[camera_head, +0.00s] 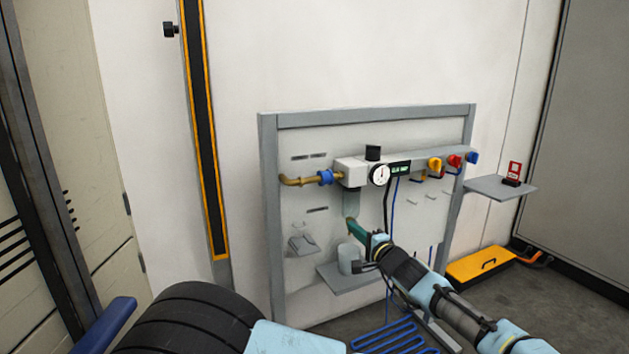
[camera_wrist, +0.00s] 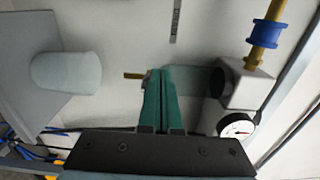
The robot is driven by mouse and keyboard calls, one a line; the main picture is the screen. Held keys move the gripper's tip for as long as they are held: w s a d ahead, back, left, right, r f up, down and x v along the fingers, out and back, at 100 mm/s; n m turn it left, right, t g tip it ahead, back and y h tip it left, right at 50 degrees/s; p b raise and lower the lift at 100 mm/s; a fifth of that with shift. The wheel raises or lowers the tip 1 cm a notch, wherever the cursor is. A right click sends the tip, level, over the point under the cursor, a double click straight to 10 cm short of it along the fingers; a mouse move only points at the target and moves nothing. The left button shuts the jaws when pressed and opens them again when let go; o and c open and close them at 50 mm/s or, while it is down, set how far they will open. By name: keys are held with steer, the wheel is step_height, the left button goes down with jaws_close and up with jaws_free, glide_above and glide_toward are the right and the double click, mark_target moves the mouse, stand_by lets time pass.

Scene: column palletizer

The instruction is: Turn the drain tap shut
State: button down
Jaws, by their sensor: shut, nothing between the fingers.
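The drain tap (camera_wrist: 133,76) shows in the wrist view as a short brass piece at the tips of my fingers, by the end of the clear filter bowl (camera_wrist: 196,80). My green fingers partly cover its base, and I cannot tell whether they touch it. My gripper (camera_wrist: 160,73) is shut and empty. In the head view my gripper (camera_head: 349,222) is just under the filter bowl (camera_head: 351,203), above a pale cup (camera_head: 349,257). The cup also shows in the wrist view (camera_wrist: 65,73).
A pressure gauge (camera_head: 381,174) and a blue-collared brass pipe (camera_head: 300,181) are above my gripper. Yellow, red and blue knobs are further right on the grey-framed panel (camera_head: 368,115). The cup stands on a small shelf (camera_head: 372,282). Blue hoses hang behind my arm.

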steer(key=shift+w+d+f, duration=0.1)
steer(key=shift+d+f, duration=0.05)
steer(key=shift+d, duration=0.15)
stand_by(0.4)
steer(key=shift+f, duration=0.2)
steer(key=shift+f, duration=0.35)
steer(key=shift+f+b, duration=0.15)
steer(key=shift+b, duration=0.2)
stand_by(0.6)
steer(key=v, duration=0.6)
steer(key=shift+a, duration=0.35)
stand_by(0.4)
